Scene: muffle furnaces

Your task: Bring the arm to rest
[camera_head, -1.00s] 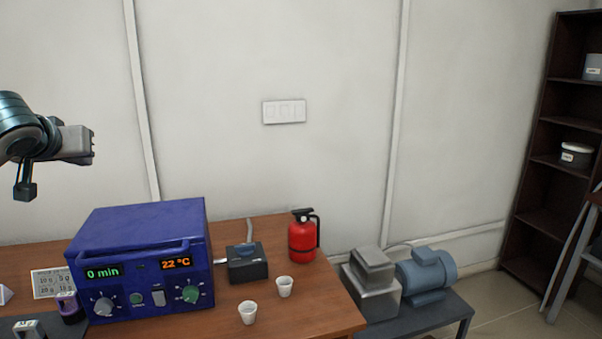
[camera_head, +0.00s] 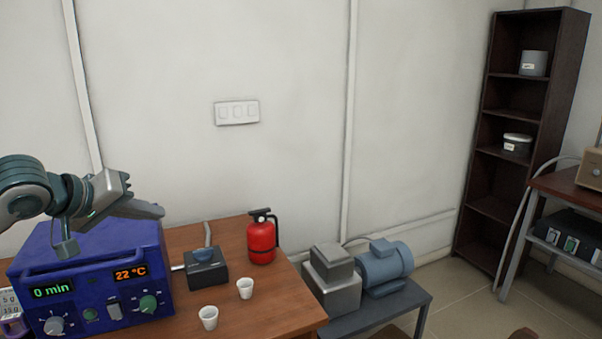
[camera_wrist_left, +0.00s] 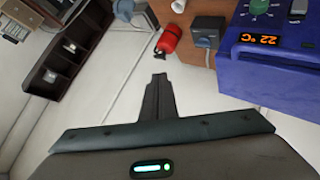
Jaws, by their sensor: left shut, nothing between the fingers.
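My left gripper (camera_head: 150,210) comes in from the left in the head view, in front of the top of the blue furnace (camera_head: 90,270). Its fingers are together with nothing between them. In the left wrist view the closed fingers (camera_wrist_left: 158,82) point up the picture, with white wall behind them and the furnace (camera_wrist_left: 270,60) to their right. I cannot tell how far the gripper is from the furnace top. The furnace displays read 0 min and 22 °C. My right gripper is not in view.
On the wooden table (camera_head: 270,318) stand two white cups (camera_head: 208,317) (camera_head: 245,288), a dark box (camera_head: 206,268) and a red extinguisher (camera_head: 262,238). A grey motor unit (camera_head: 385,265) sits on a low stand to the right. A dark shelf (camera_head: 495,205) stands at the back right. The space above the table's right part is clear.

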